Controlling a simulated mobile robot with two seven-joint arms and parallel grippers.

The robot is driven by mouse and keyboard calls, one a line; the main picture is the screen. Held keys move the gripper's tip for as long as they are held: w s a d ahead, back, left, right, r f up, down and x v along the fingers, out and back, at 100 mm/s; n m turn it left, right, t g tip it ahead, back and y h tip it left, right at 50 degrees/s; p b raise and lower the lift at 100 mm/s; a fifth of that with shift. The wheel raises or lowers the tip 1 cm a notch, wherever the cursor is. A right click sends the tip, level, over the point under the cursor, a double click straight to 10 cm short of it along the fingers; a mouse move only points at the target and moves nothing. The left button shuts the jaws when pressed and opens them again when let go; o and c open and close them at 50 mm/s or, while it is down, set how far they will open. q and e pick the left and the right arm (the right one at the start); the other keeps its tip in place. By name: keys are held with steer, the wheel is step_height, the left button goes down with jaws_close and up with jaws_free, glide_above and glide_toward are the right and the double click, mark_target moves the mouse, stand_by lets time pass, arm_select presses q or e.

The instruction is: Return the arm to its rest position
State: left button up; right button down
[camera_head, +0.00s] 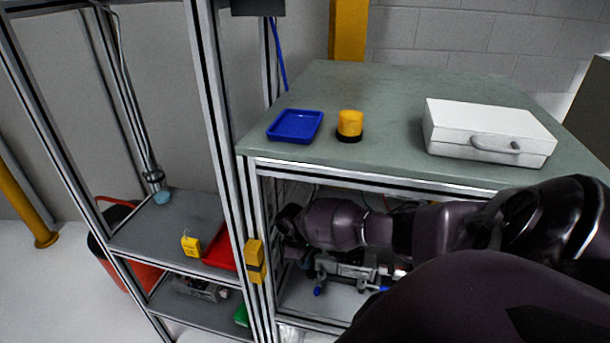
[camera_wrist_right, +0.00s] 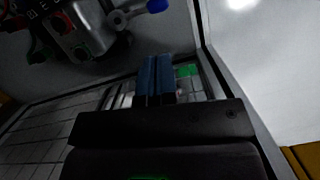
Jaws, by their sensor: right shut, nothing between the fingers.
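My right arm (camera_head: 365,228) comes in from the right and reaches into the open bay under the green bench top. Its gripper end is near the bay's left post, and its fingers are hard to make out in the head view. In the right wrist view, my right gripper (camera_wrist_right: 157,62) shows two blue fingers pressed together with nothing between them. A metal device (camera_head: 352,270) sits in the bay below the arm, apart from the fingers. It also shows at the top left of the right wrist view (camera_wrist_right: 90,30), with a blue knob. My left gripper is not in view.
The bench top (camera_head: 390,85) carries a blue tray (camera_head: 295,126), a yellow-and-black cap (camera_head: 349,125) and a white case (camera_head: 487,132). The frame post (camera_head: 222,130) stands close left of the arm's end. A yellow box (camera_head: 254,261) hangs on the post. Shelves lie further left.

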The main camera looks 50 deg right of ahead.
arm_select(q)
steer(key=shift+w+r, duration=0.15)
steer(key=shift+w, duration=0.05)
arm_select(e)
steer(key=s+a+f+t+y+b, duration=0.1)
steer(key=s+a+f+t, duration=0.3)
steer(key=a, duration=0.5)
steer(key=s+a+f+t+y+b, duration=0.1)
steer(key=s+a+f+t+y, duration=0.25)
steer(key=a, duration=0.55)
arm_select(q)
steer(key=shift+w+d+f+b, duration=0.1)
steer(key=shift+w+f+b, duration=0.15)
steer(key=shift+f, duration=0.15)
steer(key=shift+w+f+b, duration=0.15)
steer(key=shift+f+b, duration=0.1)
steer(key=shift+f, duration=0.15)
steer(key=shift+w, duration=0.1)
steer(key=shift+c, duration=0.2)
arm_select(e)
steer(key=s+r+m+t+h, duration=0.3)
steer(key=s+r+t, duration=0.3)
steer(key=s+r, duration=0.3)
steer(key=shift+s+r+h, duration=0.2)
steer(key=shift+r+h, duration=0.1)
steer(key=shift+h, duration=0.15)
